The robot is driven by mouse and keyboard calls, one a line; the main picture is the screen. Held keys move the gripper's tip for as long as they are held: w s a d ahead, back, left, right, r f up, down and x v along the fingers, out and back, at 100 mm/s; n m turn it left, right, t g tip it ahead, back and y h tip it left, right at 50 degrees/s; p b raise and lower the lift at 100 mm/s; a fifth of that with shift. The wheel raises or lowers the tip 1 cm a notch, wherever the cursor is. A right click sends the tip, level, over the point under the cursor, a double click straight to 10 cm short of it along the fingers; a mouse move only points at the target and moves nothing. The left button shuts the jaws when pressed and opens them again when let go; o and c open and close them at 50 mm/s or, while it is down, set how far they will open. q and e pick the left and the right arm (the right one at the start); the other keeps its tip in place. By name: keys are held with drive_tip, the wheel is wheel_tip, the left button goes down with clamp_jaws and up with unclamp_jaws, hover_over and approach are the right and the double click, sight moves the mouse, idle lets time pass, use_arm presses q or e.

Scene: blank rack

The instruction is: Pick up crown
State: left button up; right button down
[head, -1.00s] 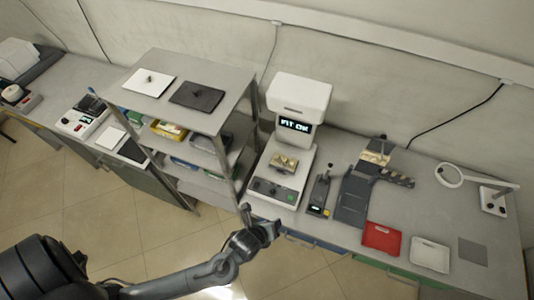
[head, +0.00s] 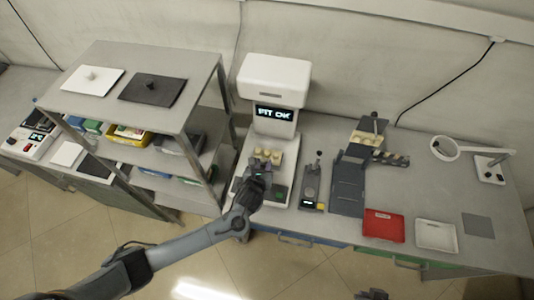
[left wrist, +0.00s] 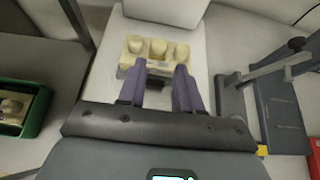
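I cannot tell which bump, if any, is the crown. My left gripper (left wrist: 160,70) is over the platform at the model's near side. Its two purple fingers are apart, with nothing clearly held between them. In the head view the left gripper (head: 257,178) partly covers the platform. A dark piece at the bottom edge may be my right gripper (head: 373,294); its fingers are not clear.
A metal shelf rack (head: 150,65) with bins stands close on the left. Right of the machine are a small dark device (head: 311,188), a dark stand (head: 348,185), a red tray (head: 383,226), a white tray (head: 436,235) and a ring lamp (head: 444,148).

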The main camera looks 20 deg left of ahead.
sight(267, 155)
use_arm(q)
drive_tip(key=shift+r+b+x, duration=0.2)
drive_tip(key=shift+b+x, duration=0.1)
drive_tip(key=shift+x, duration=2.7)
drive_tip(key=shift+a, duration=0.1)
clamp_jaws()
